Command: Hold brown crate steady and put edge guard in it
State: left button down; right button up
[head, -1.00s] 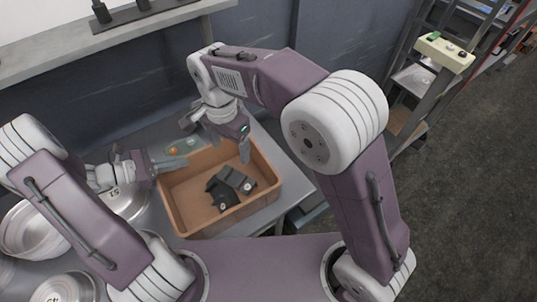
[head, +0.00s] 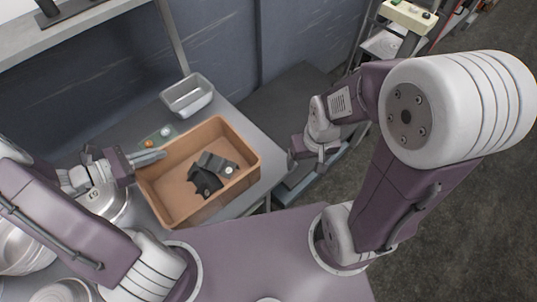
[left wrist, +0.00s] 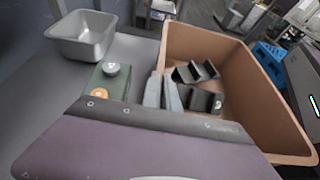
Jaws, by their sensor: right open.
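The brown crate (head: 240,189) stands on the grey table in the head view, and it also fills the right of the left wrist view (left wrist: 230,57). Dark angled parts lie in it: a black one (head: 205,183) and a grey one (head: 218,164); I cannot tell for sure which is the edge guard. My left gripper (head: 150,157) is at the crate's left wall, and its fingers (left wrist: 163,92) sit close together on the rim, shut on it. My right gripper (head: 306,158) is open and empty, to the right of the crate and apart from it.
Round metal pans (head: 25,245) are stacked at the left. A blue object (left wrist: 268,62) shows beyond the crate.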

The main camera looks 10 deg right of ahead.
pick_arm(q)
jog(key=c, duration=1.6)
grip_release()
jog(key=shift+o, duration=0.2)
